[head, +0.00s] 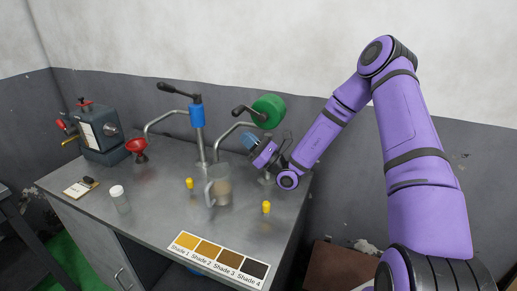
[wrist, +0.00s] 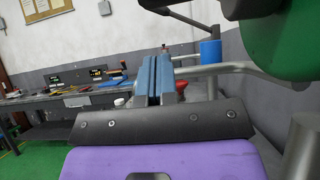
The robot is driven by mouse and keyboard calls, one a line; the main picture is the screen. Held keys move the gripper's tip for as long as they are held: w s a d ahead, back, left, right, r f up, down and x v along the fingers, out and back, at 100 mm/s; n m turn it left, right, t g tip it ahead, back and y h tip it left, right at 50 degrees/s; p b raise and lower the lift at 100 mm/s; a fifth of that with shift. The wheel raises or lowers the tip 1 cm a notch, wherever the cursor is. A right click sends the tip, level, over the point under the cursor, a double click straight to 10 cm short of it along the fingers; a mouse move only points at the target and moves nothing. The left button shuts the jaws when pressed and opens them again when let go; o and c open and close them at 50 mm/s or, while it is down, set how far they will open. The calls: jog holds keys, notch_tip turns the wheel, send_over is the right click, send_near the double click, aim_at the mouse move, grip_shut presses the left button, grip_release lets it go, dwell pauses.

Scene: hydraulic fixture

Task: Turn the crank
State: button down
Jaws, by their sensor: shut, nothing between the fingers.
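A green round body (head: 268,108) with a black crank handle (head: 239,110) sits on a bent metal pipe at the right of the bench. A second black handle (head: 176,90) tops a blue cylinder (head: 197,114) on an upright pipe. I cannot tell which one the task means. My gripper (head: 246,138) is below the green body, beside the pipe. Its blue fingers (wrist: 153,62) are shut and empty, apart from both handles.
A glass jug (head: 218,188) and yellow pieces (head: 266,207) stand on the metal bench. A red funnel-like part (head: 136,147), a grey machine (head: 98,135) and a white-lidded jar (head: 120,197) are left. A shade card (head: 217,260) lies in front. Pipes stand close around my gripper.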

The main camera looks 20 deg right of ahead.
jog(key=r, duration=0.3)
jog(key=w+a+r, duration=0.1)
jog(key=shift+r, duration=0.35)
jog(key=shift+r, duration=0.7)
jog(key=shift+w+f, duration=0.1)
